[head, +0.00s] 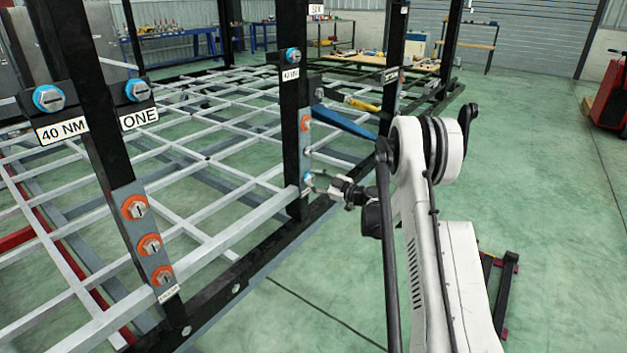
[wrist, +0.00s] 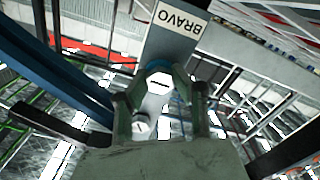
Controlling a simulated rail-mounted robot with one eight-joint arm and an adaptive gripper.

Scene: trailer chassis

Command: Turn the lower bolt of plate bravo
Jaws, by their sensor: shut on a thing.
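Plate bravo (wrist: 172,44) is a grey plate with a BRAVO label, at the top of the wrist view. In the head view the plate (head: 304,137) sits on the middle black post. Its lower bolt (wrist: 158,82) has a pale head with a dark slot mark and a blue ring. My gripper (wrist: 160,97) is shut on this bolt, one finger on each side of the head. In the head view my gripper (head: 317,182) reaches the plate's lower end from the right; the bolt is partly hidden there. A second pale round piece with a mark (wrist: 140,127) shows between the fingers; I cannot tell what it is.
A nearer post (head: 105,130) carries several orange-ringed bolts and a 40 NM label (head: 62,131). A blue bar (head: 343,121) passes above my gripper. Green floor (head: 300,310) lies open in front.

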